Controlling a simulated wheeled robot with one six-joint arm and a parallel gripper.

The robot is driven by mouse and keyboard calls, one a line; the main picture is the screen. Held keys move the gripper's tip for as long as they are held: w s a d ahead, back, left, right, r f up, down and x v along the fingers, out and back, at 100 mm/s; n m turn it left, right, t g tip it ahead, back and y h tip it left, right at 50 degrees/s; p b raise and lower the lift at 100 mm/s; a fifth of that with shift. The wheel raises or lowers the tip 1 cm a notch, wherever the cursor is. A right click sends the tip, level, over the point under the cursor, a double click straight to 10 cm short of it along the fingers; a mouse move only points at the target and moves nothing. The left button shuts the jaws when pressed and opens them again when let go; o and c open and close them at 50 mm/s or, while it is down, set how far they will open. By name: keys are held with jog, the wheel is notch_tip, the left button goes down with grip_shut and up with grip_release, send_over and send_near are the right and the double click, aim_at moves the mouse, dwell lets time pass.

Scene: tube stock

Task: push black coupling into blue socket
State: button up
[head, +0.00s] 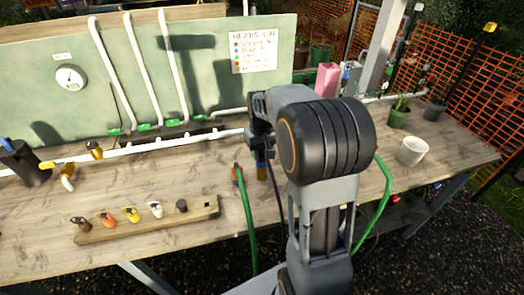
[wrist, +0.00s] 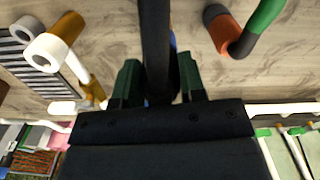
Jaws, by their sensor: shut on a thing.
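My gripper (wrist: 155,85) has its two green fingers closed around a dark, bar-like thing. I take this as the black coupling (wrist: 155,40), running up the wrist view between the fingers. A little blue, possibly the blue socket (wrist: 173,40), peeks out just behind it. Most of that blue part is hidden, so I cannot tell whether the coupling touches it or is inside it. In the head view my gripper (head: 261,155) is low over the bench beside my arm, with a small blue and brown part (head: 262,172) just below it.
A green hose with an orange fitting (head: 237,174) lies left of my gripper. A wooden strip (head: 150,226) holds several coloured fittings at the front left. A white pipe with a gold band (wrist: 66,32) is close by in the wrist view. A white mug (head: 412,152) stands right.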

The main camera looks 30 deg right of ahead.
jog(key=shift+f, duration=0.15)
jog(key=o, duration=1)
notch_tip(320, 180, up, 14)
jog(key=shift+f, duration=0.2)
jog(key=shift+w+r, duration=0.1)
jog(key=shift+r, duration=0.05)
jog(key=f, duration=0.3)
jog(key=shift+s+a+f+m+t, duration=0.1)
jog(key=shift+s+f+m+t, duration=0.2)
jog(key=shift+s+m, duration=0.1)
jog(key=s+a+f+t, duration=0.1)
jog(key=s+a, duration=0.2)
jog(key=s, duration=0.2)
jog(key=s+a+f+n+t, duration=0.1)
jog(key=s+a+f, duration=0.1)
jog(key=s, duration=0.3)
jog(key=s+a+f+t, duration=0.1)
jog(key=s+a+f, duration=0.1)
jog(key=s+a, duration=0.2)
jog(key=shift+s+a, duration=0.1)
jog(key=shift+s, duration=0.65)
